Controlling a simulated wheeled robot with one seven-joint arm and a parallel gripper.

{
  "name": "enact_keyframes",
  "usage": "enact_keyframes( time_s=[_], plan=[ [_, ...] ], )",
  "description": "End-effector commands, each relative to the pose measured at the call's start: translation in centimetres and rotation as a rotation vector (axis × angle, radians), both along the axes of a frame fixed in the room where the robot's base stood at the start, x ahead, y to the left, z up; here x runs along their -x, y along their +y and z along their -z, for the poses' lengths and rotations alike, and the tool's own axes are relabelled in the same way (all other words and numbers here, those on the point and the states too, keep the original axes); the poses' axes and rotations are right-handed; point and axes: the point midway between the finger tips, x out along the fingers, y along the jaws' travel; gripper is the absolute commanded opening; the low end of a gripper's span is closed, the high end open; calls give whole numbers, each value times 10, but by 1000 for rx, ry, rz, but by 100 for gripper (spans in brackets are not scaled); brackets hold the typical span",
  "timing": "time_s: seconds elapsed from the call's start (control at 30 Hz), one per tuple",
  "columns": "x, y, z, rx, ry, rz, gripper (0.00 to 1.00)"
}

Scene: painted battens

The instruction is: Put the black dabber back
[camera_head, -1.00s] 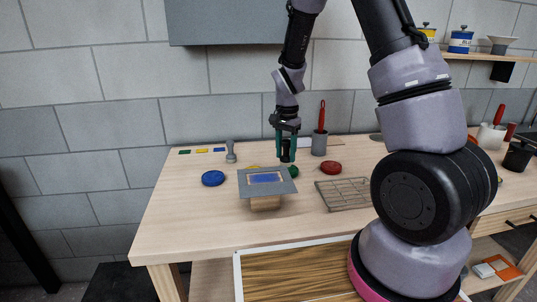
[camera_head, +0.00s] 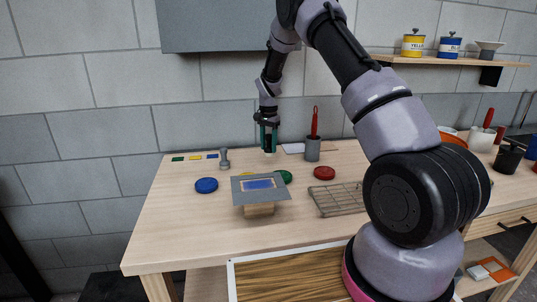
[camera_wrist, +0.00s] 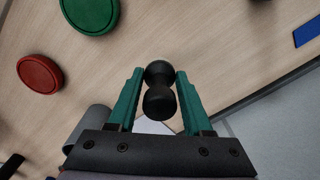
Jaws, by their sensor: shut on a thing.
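My gripper (camera_head: 268,148) is over the back of the table, left of the grey cup. It is shut on the black dabber (camera_wrist: 160,98), a dark piece with a narrow waist and rounded ends. In the wrist view, the dabber sits between my two green fingers (camera_wrist: 159,75). In the head view it is small and dark at the fingertips (camera_head: 269,151), and I cannot tell its exact gap to the table. A similar grey dabber (camera_head: 224,159) stands upright on the table to the left.
Blue (camera_head: 206,185), green (camera_head: 287,177) and red (camera_head: 324,173) round pads lie on the table. A grey stencil plate (camera_head: 276,194) rests on a wooden block. A grey cup (camera_head: 312,152) holds a red-handled tool. A wire rack (camera_head: 338,200) is at right. Coloured strips (camera_head: 194,157) lie at back left.

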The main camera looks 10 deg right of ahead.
Motion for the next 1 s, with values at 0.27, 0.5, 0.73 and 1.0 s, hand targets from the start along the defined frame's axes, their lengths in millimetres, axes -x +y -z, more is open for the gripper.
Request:
enact_keyframes(
  time_s=[0.27, 0.5, 0.73, 1.0],
  plan=[
    [1, -1, 32, 0, 3, 2, 0],
    [-4, 0, 40, 0, -1, 1, 0],
    [-4, 0, 43, 1, -1, 1, 58],
    [-4, 0, 43, 0, 0, 1, 80]
  ],
)
